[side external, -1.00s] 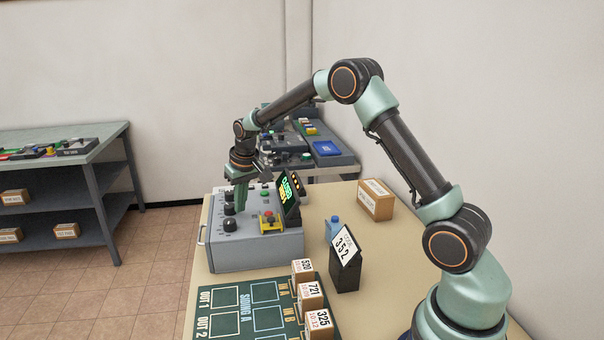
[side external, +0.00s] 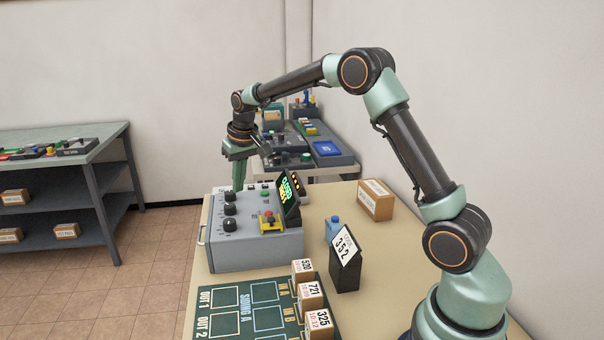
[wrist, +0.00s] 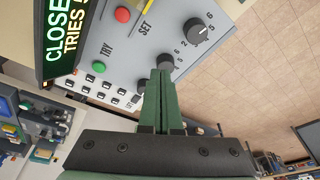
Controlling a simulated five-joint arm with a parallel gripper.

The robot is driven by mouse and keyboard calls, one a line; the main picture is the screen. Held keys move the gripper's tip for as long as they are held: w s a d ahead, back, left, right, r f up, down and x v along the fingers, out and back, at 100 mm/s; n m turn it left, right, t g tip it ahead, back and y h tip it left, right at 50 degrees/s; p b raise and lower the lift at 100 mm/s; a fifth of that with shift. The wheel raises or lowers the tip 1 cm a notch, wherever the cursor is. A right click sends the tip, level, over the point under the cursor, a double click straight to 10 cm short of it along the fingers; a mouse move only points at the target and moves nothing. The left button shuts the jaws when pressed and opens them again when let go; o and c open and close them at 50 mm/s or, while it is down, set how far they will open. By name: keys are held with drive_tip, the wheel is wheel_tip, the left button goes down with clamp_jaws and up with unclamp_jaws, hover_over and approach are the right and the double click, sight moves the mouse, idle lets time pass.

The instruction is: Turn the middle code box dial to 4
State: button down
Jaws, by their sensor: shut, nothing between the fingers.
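The grey code box (side external: 250,255) stands on the table with three black dials in a row on its top. The middle dial (side external: 229,209) shows clear of my gripper (side external: 238,188) in the side view. My gripper is shut and empty, pointing down, and looks raised above the far end of the dial row. In the wrist view the middle dial (wrist: 166,61) appears just beyond my fingertips (wrist: 160,72), which partly cover the far dial. Its pointer setting is too small to read. The front dial (wrist: 197,30) is unobstructed.
The box carries a tilted lit display (wrist: 62,35), a red button (wrist: 123,14) and a green button (wrist: 106,46). A black stand with a number card (side external: 345,265) and several small labelled boxes stand nearby. The table front holds a green mat (side external: 230,297).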

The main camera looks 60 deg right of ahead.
sight(231, 204)
drive_tip(key=shift+w+a+f, duration=0.15)
drive_tip(key=shift+a+f, duration=0.25)
drive_tip(key=shift+f, duration=0.6)
drive_tip(key=shift+w+a+f, duration=0.15)
drive_tip(key=shift+a+f, duration=0.3)
drive_tip(key=shift+f, duration=0.6)
drive_tip(key=shift+w+a+f, duration=0.15)
drive_tip(key=shift+a+f, duration=0.25)
drive_tip(key=shift+f, duration=0.6)
drive_tip(key=shift+w+d, duration=0.2)
drive_tip(key=shift+w, duration=0.05)
drive_tip(key=shift+s+d, duration=0.25)
drive_tip(key=shift+d, duration=0.7)
drive_tip(key=shift+s, duration=0.4)
wheel_tip(231, 204, up, 6)
